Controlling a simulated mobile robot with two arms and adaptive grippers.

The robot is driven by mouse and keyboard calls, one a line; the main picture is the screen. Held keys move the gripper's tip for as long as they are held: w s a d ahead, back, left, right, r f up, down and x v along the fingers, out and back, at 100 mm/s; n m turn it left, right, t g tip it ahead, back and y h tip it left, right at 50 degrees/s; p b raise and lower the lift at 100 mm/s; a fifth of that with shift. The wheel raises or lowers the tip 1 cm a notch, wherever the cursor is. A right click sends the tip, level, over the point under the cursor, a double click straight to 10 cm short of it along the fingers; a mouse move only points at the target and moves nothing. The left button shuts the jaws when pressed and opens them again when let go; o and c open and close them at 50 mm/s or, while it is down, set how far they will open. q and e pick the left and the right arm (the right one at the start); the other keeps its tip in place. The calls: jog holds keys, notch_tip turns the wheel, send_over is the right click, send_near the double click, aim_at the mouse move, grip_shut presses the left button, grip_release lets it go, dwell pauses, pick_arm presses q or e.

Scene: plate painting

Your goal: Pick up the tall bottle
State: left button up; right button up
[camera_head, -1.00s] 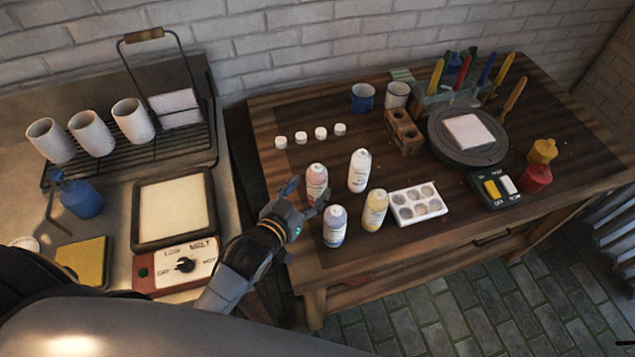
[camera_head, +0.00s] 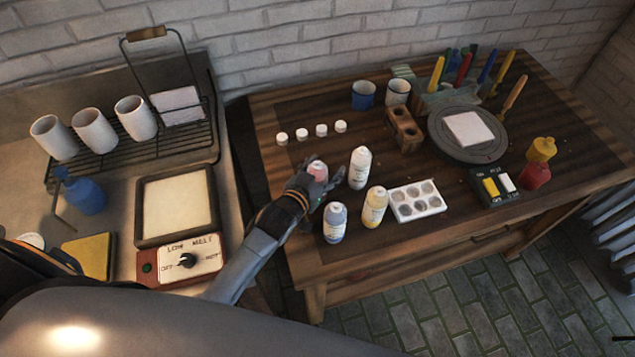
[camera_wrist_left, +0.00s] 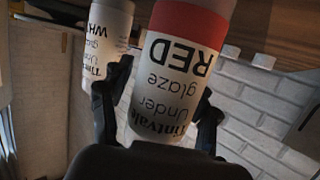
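Several tall bottles stand upright on the wooden table: a red-topped one labelled RED (camera_head: 318,171), a white one (camera_head: 360,167), a yellow one (camera_head: 375,207) and a blue one (camera_head: 335,222). My left gripper (camera_head: 325,184) is at the red bottle, its fingers around it and hiding its lower part. In the left wrist view the red bottle (camera_wrist_left: 175,85) stands between the two fingers (camera_wrist_left: 160,108), with a gap at the left finger. The gripper looks open. The white bottle (camera_wrist_left: 105,45) is just beyond the left finger. My right gripper is not in view.
A white paint palette (camera_head: 417,201) lies right of the yellow bottle. Several small white caps (camera_head: 321,130) sit behind the bottles. A turntable (camera_head: 467,153) and a switch box (camera_head: 493,187) are further right. The blue bottle stands close in front of my gripper.

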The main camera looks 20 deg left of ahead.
aim_at(321, 176)
pick_arm(q)
jog(key=c, duration=0.6)
jog(key=shift+c, duration=0.2)
jog(key=shift+w+r, duration=0.1)
jog(key=shift+r, duration=0.35)
notch_tip(321, 176, up, 3)
jog(key=shift+f+b, duration=0.15)
jog(key=shift+b, duration=0.2)
jog(key=shift+c, duration=0.2)
jog(key=s+r, duration=0.1)
jog(key=r, duration=0.1)
jog(key=s+r, duration=0.3)
jog(key=s, duration=0.1)
jog(key=shift+s+d+r, duration=0.2)
jog(key=shift+d+r, duration=0.1)
jog(key=shift+r, duration=0.1)
jog(key=shift+c, duration=0.2)
jog(key=s+r, duration=0.1)
jog(key=s, duration=0.2)
jog(key=s+r+b, duration=0.1)
jog(key=s, duration=0.1)
jog(key=s+d+r, duration=0.1)
jog(key=s, duration=0.2)
jog(key=shift+s+r, duration=0.3)
jog(key=shift+r, duration=0.05)
